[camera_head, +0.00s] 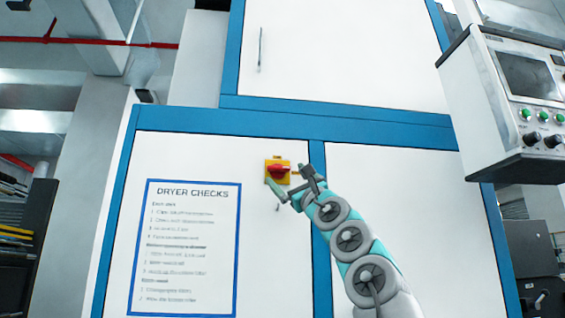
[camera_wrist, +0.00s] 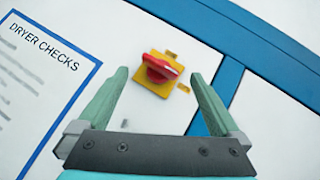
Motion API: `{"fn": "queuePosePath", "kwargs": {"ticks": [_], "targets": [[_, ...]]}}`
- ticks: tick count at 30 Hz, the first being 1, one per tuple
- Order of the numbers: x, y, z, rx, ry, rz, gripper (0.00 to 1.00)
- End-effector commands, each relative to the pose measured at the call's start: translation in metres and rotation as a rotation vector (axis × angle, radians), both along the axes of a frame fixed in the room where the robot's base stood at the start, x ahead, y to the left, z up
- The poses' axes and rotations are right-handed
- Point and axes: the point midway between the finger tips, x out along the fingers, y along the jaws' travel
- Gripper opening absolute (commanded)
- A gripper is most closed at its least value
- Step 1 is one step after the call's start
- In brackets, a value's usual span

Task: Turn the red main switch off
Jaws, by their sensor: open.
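The red main switch (camera_head: 279,169) is a red rotary handle on a yellow square plate (camera_head: 271,179), mounted on the white cabinet panel. In the head view its handle lies roughly level; my gripper partly covers the plate's lower right. The wrist view shows the red handle (camera_wrist: 159,67) on the yellow plate (camera_wrist: 161,86), between and beyond my two fingers. My gripper (camera_head: 287,188) is open and empty, just in front of the switch. In the wrist view my gripper (camera_wrist: 160,88) has its fingers spread wide on either side of the plate. Contact with the handle is not visible.
A "DRYER CHECKS" sheet (camera_head: 185,247) is on the panel left of the switch. Blue frame strips (camera_head: 318,225) border the white panels. A control box (camera_head: 515,95) with a screen, green buttons and black knobs juts out at right. A door handle (camera_head: 260,50) is on the upper panel.

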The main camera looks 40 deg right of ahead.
Motion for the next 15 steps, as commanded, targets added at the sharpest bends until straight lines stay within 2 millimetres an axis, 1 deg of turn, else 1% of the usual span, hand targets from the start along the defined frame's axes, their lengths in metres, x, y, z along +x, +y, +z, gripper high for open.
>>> {"fn": "queuePosePath", "kwargs": {"ticks": [1, 4, 9, 15], "targets": [[0.006, 0.0, 0.011, 0.003, 0.0, 0.003, 1.0], [0.015, -0.002, 0.018, 0.003, -0.001, 0.003, 1.0], [0.025, -0.004, 0.023, 0.004, -0.002, 0.001, 1.0], [0.029, -0.004, 0.024, 0.003, -0.002, 0.001, 1.0]]}}
